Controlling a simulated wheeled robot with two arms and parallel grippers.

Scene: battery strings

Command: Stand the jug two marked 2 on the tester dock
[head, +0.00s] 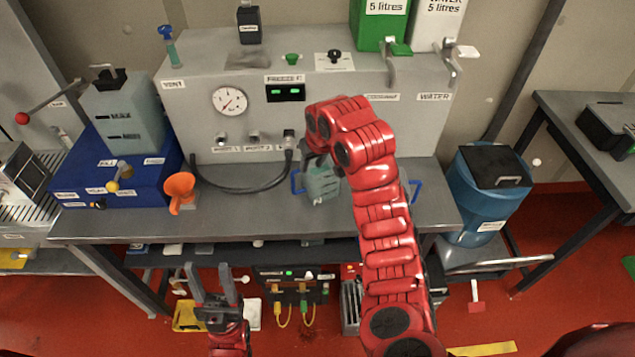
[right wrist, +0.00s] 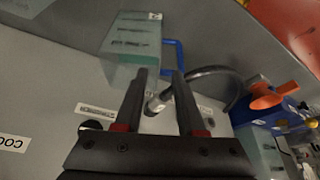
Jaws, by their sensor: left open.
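A small translucent jug (head: 322,184) with grey-green liquid stands on the bench, with a blue handle at its left. My left gripper (head: 212,272) is open and empty, low in front of the bench. I cannot tell which thing is the tester dock.
A grey machine (head: 190,105) with gauge and display backs the bench (head: 240,215). A black hose (head: 235,190) runs from it near the jug. Another blue piece (head: 415,190) shows behind my arm.

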